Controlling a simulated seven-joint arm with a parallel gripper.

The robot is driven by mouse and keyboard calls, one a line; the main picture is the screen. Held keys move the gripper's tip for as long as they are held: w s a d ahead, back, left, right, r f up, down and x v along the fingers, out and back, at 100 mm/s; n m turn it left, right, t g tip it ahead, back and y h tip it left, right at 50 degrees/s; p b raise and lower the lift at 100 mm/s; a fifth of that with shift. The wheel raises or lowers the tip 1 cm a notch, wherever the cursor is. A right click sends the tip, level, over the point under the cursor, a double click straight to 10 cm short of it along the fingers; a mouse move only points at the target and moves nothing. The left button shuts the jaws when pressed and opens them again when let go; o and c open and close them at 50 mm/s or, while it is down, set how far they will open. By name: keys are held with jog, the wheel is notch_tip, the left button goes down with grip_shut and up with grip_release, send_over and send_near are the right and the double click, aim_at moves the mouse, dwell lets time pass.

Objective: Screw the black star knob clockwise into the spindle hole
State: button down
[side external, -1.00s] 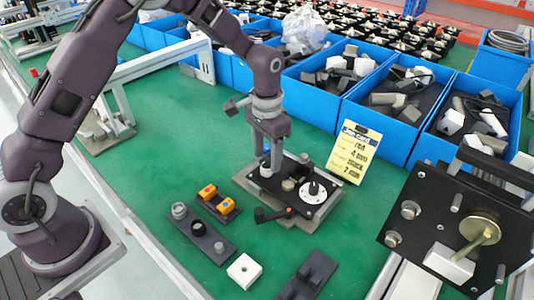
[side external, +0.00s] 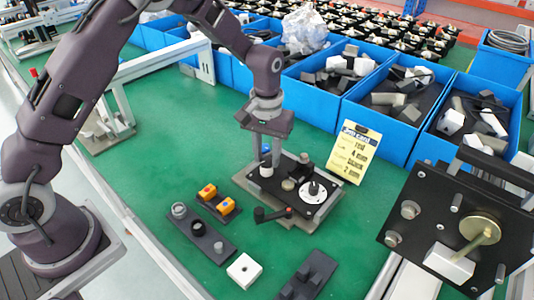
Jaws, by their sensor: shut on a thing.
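My gripper (side external: 264,143) is above the left part of a black panel (side external: 318,208) on a grey base. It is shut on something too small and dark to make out. A round black knob-like part (side external: 198,229) stands on a dark holder strip (side external: 222,254) at the front left. I cannot tell whether it is the star knob. On the panel are a white cylinder (side external: 266,170), a grey round post (side external: 288,184), a dark upright part (side external: 305,159) and a white dial (side external: 313,193) with a black centre. I cannot make out which one holds the spindle hole.
A red-tipped crank (side external: 271,214) sits at the panel's front. A yellow card (side external: 353,152) and blue bins (side external: 384,110) stand behind. Green table is clear to the left.

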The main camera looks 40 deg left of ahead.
jog(key=m, duration=0.6)
jog(key=shift+m, duration=0.3)
jog(key=m, duration=0.3)
jog(key=shift+m, duration=0.3)
jog(key=c, duration=1.4)
grip_release()
jog(key=shift+m, duration=0.6)
jog(key=shift+c, duration=0.2)
jog(key=o, duration=0.5)
